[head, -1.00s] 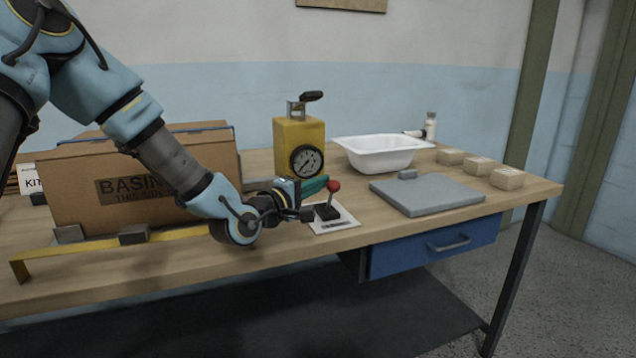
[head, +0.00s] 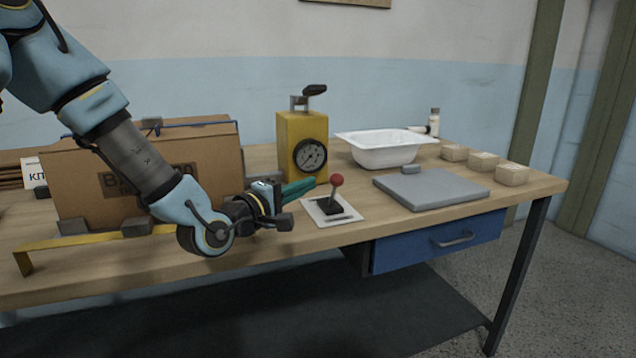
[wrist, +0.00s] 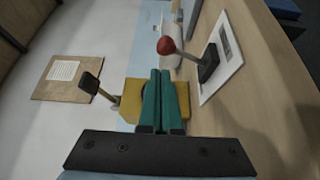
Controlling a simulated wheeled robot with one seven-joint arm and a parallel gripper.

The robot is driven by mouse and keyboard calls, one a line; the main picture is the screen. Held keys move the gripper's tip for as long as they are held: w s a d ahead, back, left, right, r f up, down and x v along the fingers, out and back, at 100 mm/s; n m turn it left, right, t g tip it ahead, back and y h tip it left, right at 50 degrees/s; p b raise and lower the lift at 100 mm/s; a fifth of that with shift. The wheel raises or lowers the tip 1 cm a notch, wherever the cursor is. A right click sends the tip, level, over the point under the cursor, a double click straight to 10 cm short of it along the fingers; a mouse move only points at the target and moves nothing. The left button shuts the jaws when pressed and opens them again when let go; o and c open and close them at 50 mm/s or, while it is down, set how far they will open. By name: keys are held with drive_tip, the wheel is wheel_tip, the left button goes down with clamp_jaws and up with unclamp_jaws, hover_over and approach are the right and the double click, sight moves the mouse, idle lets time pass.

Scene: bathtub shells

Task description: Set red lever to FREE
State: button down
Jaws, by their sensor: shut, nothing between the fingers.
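The red lever (head: 337,181) is a red ball on a thin stem, set in a black base on a white plate (head: 324,216) near the table's front edge. Its stem stands nearly upright, leaning slightly. The plate carries a dark printed label that I cannot read. In the wrist view the red ball (wrist: 166,45) and its stem show ahead, to the right of the finger line. My gripper (head: 312,185) has teal fingers, pressed together and empty, just left of the lever and apart from it. The fingers also show in the wrist view (wrist: 160,80).
A yellow box with a gauge and a black handle (head: 301,145) stands behind the lever. A white basin (head: 385,150), a grey slab (head: 430,189) and small tan blocks (head: 484,161) lie to the right. A cardboard box (head: 75,190) and yellow bar (head: 90,244) are at left.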

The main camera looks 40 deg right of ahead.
drive_tip(key=shift+s+a, duration=0.2)
drive_tip(key=shift+a, duration=0.95)
drive_tip(key=shift+s+a, duration=0.15)
drive_tip(key=shift+a, duration=1)
